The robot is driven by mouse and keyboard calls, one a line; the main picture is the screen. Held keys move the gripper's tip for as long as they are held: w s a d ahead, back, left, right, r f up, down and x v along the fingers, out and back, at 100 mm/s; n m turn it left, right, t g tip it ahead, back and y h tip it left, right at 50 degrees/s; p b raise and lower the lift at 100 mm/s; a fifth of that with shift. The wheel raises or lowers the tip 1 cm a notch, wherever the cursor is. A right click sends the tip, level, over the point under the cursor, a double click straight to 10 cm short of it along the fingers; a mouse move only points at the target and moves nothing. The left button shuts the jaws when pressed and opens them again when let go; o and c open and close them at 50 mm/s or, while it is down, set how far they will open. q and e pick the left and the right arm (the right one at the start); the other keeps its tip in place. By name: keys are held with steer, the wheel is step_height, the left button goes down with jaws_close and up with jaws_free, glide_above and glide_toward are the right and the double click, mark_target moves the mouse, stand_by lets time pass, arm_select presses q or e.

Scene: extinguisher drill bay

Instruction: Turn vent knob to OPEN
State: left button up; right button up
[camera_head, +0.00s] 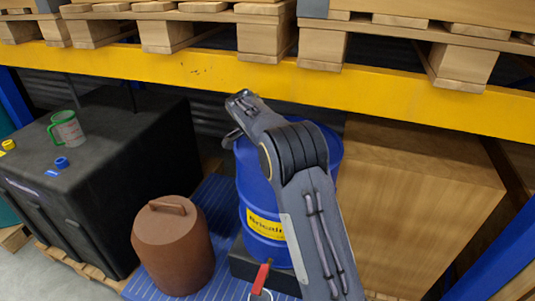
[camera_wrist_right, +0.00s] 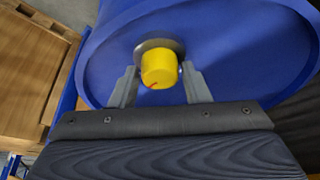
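The yellow vent knob (camera_wrist_right: 160,68) sits on a round grey metal fitting on the top of the blue drum (camera_wrist_right: 225,45). A small red mark shows on the knob's lower edge. My right gripper (camera_wrist_right: 160,82) is open, with one finger on each side of the knob and a gap visible on both sides. In the head view the blue drum (camera_head: 252,185) stands behind my right arm, and my right gripper (camera_head: 237,117) is at the drum's top. The knob is hidden there. I see no OPEN lettering. My left gripper is not in view.
A yellow rack beam (camera_head: 180,68) with wooden pallets crosses above the drum. A large wooden box (camera_head: 420,200) stands to the right. A brown lidded canister (camera_head: 172,250) and a black tank (camera_head: 95,165) with a mug (camera_head: 68,128) stand left. A red handle (camera_head: 260,278) shows in front.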

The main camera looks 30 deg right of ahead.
steer(key=shift+o, duration=1.2)
steer(key=v, duration=0.7)
steer(key=shift+r, duration=0.4)
steer(key=shift+a, duration=0.15)
